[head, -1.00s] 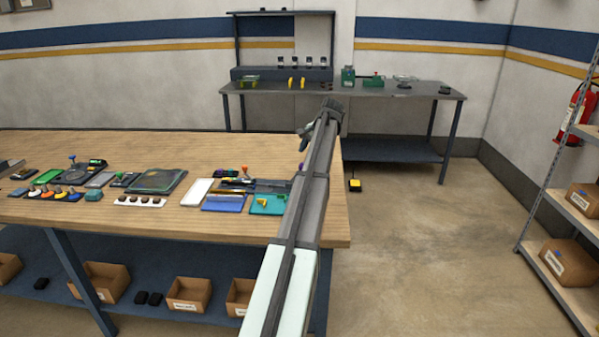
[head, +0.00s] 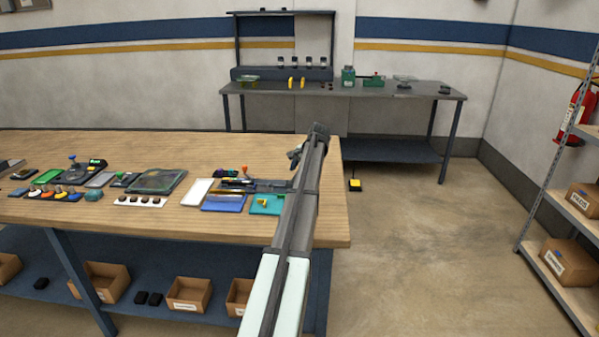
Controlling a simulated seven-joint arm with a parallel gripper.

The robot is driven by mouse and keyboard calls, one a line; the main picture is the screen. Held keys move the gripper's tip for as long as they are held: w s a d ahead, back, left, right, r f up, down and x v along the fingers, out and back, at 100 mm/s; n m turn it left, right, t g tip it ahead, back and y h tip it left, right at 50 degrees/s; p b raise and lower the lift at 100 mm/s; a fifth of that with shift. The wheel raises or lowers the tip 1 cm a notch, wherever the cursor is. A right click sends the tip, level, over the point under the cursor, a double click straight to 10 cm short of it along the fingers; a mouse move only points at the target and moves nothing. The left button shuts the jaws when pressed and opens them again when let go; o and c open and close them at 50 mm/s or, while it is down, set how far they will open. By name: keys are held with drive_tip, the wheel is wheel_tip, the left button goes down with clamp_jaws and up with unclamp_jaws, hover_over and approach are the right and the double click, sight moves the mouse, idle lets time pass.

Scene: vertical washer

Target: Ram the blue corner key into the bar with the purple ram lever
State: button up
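My gripper (head: 295,158) is at the end of my arm, over the right part of the wooden bench. It is small and dark here, and whether its fingers are open or shut is unclear. A dark fixture (head: 270,186) lies on the bench just left of my arm, and its right end is covered by the arm. I cannot make out the purple ram lever; the gripper and arm cover the area at the fixture's right end. The blue corner key and the bar are too small to tell apart among the small parts on the fixture.
Several small tools crowd the bench's left. The bench's back strip is clear.

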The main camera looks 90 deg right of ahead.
sight(290, 181)
drive_tip(key=shift+c, duration=0.4)
clamp_jaws()
drive_tip(key=shift+w+r, duration=0.1)
drive_tip(key=shift+w, duration=0.05)
drive_tip(key=g, duration=0.1)
drive_tip(key=w+g, duration=0.1)
drive_tip(key=shift+w+r+n+g, duration=0.25)
drive_tip(key=shift+r+n+g, duration=0.05)
drive_tip(key=shift+r, duration=0.05)
drive_tip(key=w+g, duration=0.2)
drive_tip(key=g, duration=0.1)
drive_tip(key=shift+w+r, duration=0.1)
drive_tip(key=shift+r, duration=0.05)
drive_tip(key=w+g, duration=0.1)
drive_tip(key=g, duration=0.1)
drive_tip(key=w+n+g, duration=0.1)
drive_tip(key=shift+g, duration=0.4)
drive_tip(key=shift+w+f+g, duration=0.3)
drive_tip(key=shift+w+g, duration=0.15)
drive_tip(key=shift+g, duration=0.35)
drive_tip(key=shift+w+f+g, duration=0.25)
drive_tip(key=shift+w+g, duration=0.15)
drive_tip(key=shift+g, duration=0.4)
drive_tip(key=shift+w+f, duration=0.1)
drive_tip(key=shift+w, duration=0.05)
